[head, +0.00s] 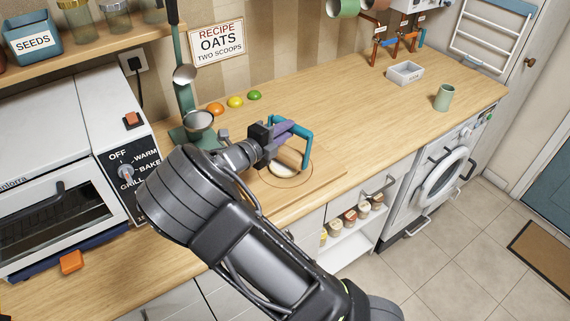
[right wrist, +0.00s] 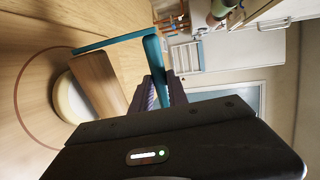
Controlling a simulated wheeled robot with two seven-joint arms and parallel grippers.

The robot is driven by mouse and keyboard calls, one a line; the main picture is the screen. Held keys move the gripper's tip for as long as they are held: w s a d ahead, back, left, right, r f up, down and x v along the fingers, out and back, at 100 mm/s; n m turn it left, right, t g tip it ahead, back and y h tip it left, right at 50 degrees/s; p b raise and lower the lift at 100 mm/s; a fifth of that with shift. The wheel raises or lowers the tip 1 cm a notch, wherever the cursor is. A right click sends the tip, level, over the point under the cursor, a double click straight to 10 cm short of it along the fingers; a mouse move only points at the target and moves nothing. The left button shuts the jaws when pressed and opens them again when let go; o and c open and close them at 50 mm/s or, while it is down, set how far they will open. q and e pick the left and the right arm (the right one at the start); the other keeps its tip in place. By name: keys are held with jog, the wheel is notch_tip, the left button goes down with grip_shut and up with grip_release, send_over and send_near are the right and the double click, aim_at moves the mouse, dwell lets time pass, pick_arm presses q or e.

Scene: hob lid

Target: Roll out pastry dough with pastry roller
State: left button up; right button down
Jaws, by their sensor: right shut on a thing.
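My right gripper (head: 288,130) is shut on the teal handle of the pastry roller (head: 308,150), above the counter. In the right wrist view the purple fingers (right wrist: 164,93) close on the handle, and the roller's wooden barrel (right wrist: 98,83) hangs below it. The pale, round dough (head: 286,169) lies inside a thin drawn ring on the wooden surface. The barrel partly covers the dough (right wrist: 68,98) in the wrist view; I cannot tell whether they touch. My left gripper is not in view.
A green scale (head: 199,122) and orange, yellow and green balls (head: 236,102) stand behind the work area. A white oven (head: 60,150) is at the left. A grey box (head: 405,73) and green mug (head: 443,97) stand at the right; the counter between is clear.

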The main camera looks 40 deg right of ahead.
jog(key=shift+s+a, duration=0.15)
jog(key=shift+a, duration=0.5)
jog(key=shift+v, duration=0.8)
jog(key=shift+f, duration=0.1)
jog(key=shift+s+a+f, duration=0.1)
jog(key=shift+s+a, duration=0.05)
jog(key=shift+a, duration=0.25)
jog(key=shift+s+a+f, duration=0.1)
jog(key=shift+s+a, duration=0.05)
jog(key=shift+a, duration=0.3)
jog(key=shift+d, duration=0.1)
jog(key=shift+w+d+r, duration=0.1)
jog(key=shift+w+d, duration=0.1)
jog(key=shift+d, duration=0.3)
jog(key=shift+w+d, duration=0.15)
jog(key=shift+d, duration=0.3)
